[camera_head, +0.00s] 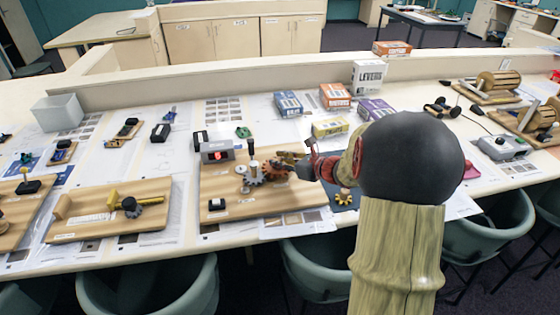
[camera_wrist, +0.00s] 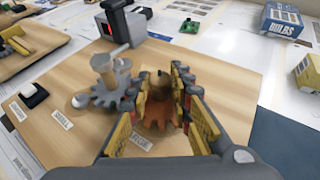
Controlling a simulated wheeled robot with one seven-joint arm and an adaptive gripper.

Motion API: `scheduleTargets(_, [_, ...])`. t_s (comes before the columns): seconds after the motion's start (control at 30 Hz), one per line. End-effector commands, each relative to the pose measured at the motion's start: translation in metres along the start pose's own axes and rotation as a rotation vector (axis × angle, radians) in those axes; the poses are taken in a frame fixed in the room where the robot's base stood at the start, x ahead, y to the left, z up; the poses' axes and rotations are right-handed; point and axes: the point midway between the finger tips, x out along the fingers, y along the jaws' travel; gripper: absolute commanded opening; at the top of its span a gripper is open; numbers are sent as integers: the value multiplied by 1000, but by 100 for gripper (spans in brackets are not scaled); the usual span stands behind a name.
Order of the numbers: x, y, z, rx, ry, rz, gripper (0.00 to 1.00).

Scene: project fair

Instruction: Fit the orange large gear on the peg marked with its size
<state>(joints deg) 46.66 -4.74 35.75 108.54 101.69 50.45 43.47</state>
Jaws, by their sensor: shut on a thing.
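The orange large gear (camera_wrist: 158,118) is between the fingers of my gripper (camera_wrist: 160,88), low over the wooden board (camera_wrist: 75,150). Its teeth show below a brown hub. In the head view the orange gear (camera_head: 277,172) is partly hidden by my gripper (camera_head: 286,163), just right of a grey gear (camera_head: 253,176). My gripper is shut on the orange gear. The grey gear (camera_wrist: 103,95) stands around a post on the board. A label (camera_wrist: 138,143) lies in front of the orange gear, its print blurred. The peg under the orange gear is hidden, so I cannot tell whether it is seated.
A grey box with a red display (camera_head: 217,151) stands at the board's back. A yellow gear (camera_head: 343,199) lies on a dark mat to the right. Small cartons, such as a blue one (camera_head: 288,104), stand behind.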

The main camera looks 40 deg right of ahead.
Motion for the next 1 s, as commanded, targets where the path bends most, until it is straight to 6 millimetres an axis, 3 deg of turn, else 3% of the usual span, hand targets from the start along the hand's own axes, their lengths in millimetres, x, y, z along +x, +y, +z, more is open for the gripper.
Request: scheduleTargets(1.0, [3,0,-8,0,0,0,0])
